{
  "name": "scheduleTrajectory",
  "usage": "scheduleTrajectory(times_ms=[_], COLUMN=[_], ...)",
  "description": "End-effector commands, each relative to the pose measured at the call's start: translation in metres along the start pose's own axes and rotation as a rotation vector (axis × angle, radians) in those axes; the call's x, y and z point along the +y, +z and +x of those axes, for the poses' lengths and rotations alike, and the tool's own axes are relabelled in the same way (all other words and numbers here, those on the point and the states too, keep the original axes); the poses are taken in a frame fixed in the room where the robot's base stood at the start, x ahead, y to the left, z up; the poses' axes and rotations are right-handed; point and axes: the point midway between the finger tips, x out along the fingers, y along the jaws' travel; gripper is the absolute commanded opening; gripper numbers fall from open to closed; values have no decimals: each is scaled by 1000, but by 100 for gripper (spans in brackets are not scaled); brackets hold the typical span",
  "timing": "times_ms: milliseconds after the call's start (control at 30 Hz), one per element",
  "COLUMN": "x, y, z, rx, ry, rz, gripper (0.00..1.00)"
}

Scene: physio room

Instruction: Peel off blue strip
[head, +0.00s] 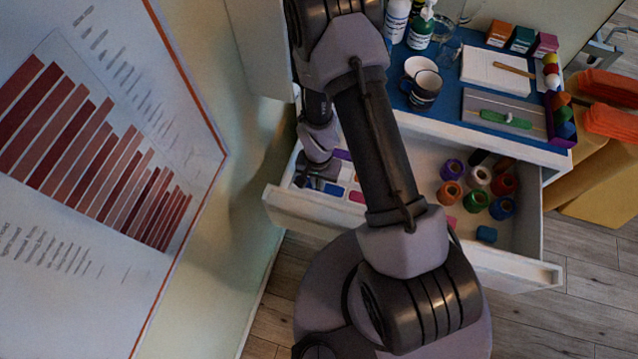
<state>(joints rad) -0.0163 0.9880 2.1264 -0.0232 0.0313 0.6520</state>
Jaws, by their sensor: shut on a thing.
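An open white drawer (385,222) holds a pale sheet with coloured strips at its left end. The blue strip (335,189) lies there, beside a red strip (357,196) and near a purple one (342,155). My gripper (314,183) reaches down into this left end, at the left edge of the blue strip. It is shut on the blue strip, though the fingertips are small and dark here. My own arm hides the middle of the drawer and part of the sheet.
Several coloured tape rolls (476,202) and a small blue block (486,234) lie in the drawer's right half. The blue cabinet top (446,103) above bears mugs (425,89), bottles, small boxes and a board. A wall chart (95,150) stands at the left.

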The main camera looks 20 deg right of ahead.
Motion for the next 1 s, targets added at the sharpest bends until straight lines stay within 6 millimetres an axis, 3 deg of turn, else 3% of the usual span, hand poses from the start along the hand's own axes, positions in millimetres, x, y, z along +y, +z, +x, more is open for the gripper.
scheduleTrajectory(times_ms=[100, 300, 433, 1000], x=[0, -1, 0, 0], y=[0, -1, 0, 0], z=[-11, -67, -92, -120], rx=[1, 3, 1, -1], ry=[0, -3, -1, 0], rz=[0, 0, 0, 0], gripper=[0, 0, 0, 0])
